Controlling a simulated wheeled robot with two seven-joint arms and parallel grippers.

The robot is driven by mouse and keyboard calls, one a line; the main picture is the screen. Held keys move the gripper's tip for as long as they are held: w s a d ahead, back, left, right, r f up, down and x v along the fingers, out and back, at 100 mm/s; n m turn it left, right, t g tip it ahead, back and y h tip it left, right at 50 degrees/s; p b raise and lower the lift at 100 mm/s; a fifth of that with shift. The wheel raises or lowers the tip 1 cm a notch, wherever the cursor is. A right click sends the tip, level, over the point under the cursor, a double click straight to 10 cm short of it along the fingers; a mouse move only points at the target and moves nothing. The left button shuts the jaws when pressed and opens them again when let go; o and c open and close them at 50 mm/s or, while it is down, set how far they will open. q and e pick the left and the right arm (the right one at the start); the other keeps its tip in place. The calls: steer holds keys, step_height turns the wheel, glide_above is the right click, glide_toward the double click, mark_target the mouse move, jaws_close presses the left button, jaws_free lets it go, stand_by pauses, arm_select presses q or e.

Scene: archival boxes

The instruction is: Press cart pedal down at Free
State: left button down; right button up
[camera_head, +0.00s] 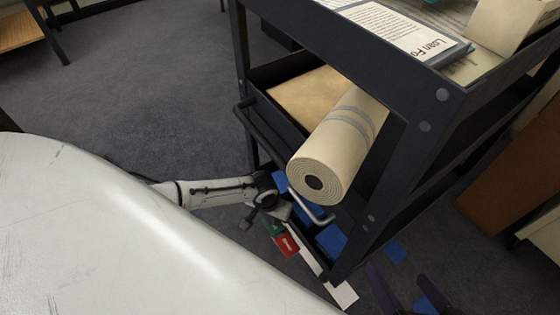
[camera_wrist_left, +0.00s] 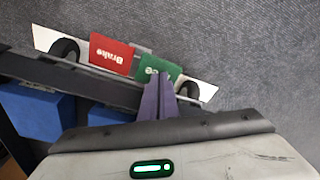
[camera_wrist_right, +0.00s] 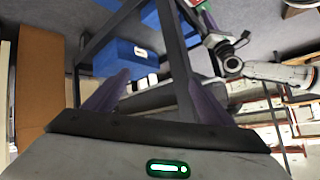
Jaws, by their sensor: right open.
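The cart (camera_head: 345,45) is a dark metal frame with shelves. Near its base are a green pedal (camera_head: 271,229) and a red pedal (camera_head: 287,245). In the left wrist view the red pedal (camera_wrist_left: 110,54) reads "Brake"; the green pedal (camera_wrist_left: 148,66) shows only "ee", the rest covered by my fingers. My left gripper (camera_wrist_left: 158,78) has its purple fingers together, tips over the green pedal; contact cannot be told. My left gripper (camera_head: 275,210) also shows beside the cart's lower end. My right gripper (camera_head: 405,290) is open and empty beside the cart; it also shows in the right wrist view (camera_wrist_right: 155,78).
A rolled cream mat (camera_head: 338,145) sticks out of the cart's middle shelf. A printed sheet (camera_head: 395,28) lies on top. Blue blocks (camera_wrist_right: 128,57) sit low on the cart. A brown panel (camera_head: 510,175) stands at right. Grey carpet (camera_head: 130,85) is clear at left.

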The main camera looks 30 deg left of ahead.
arm_select(q)
steer(key=shift+d+f, duration=0.15)
steer(key=shift+f, duration=0.2)
arm_select(e)
steer(key=shift+w+a+r, duration=0.1)
steer(key=shift+r, duration=0.1)
